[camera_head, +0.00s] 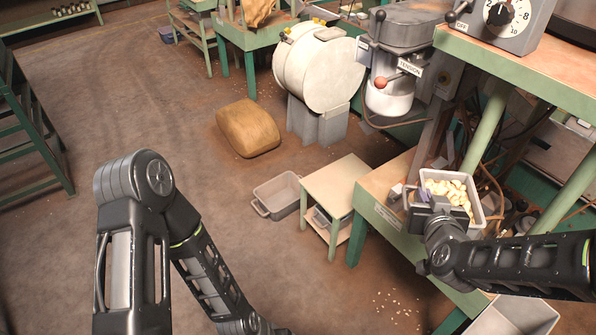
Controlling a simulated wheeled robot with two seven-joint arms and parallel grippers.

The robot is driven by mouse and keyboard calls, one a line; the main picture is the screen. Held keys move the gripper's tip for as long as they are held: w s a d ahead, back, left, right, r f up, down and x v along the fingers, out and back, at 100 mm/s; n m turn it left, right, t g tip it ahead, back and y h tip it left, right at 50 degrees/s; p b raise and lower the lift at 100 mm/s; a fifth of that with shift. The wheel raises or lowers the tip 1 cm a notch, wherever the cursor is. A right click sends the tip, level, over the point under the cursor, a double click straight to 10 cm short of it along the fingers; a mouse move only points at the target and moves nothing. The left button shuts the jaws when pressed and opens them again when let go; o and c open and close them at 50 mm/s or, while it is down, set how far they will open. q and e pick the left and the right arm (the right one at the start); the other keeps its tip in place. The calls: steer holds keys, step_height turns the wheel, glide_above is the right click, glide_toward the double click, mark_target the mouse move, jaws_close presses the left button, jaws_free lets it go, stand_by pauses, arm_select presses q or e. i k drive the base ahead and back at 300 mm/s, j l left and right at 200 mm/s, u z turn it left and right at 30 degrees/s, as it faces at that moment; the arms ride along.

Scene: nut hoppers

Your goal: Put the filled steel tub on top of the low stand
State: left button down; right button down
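The filled steel tub (479,211) is a grey, open, box-shaped container full of pale nuts. It is at the green bench (376,187), on the right. My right gripper (408,194) is at the tub's near left side, against or very close to its wall. The fingers are small and partly hidden, so I cannot tell whether they are closed on the wall. The low stand (335,181) has a bare pale top and stands left of the bench. My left arm reaches down at the lower left; its gripper is not visible.
An empty grey tub (277,195) sits on the floor left of the stand. A grey container (322,217) is on the stand's lower shelf. A brown sack (248,128) lies farther back. Another grey bin (513,317) is at the bottom right. Crumbs (393,305) litter the floor.

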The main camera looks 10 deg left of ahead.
mark_target(355, 177)
steer(key=i+j+u, duration=0.75)
steer(key=u, duration=0.2)
steer(key=i+j+u, duration=0.1)
steer(key=i+u, duration=0.4)
steer(key=i+j+z, duration=0.1)
steer(key=i+z, duration=0.2)
steer(key=i, duration=0.25)
steer(key=i+j+z, duration=0.3)
steer(key=i, duration=0.25)
steer(key=i+z, duration=0.25)
steer(key=z, duration=0.2)
steer(key=i+z, duration=0.25)
steer(key=z, duration=0.2)
steer(key=i+j+z, duration=0.2)
steer(key=z, duration=0.2)
steer(key=i+j+z, duration=0.2)
steer(key=z, duration=0.25)
steer(key=i+j, duration=0.05)
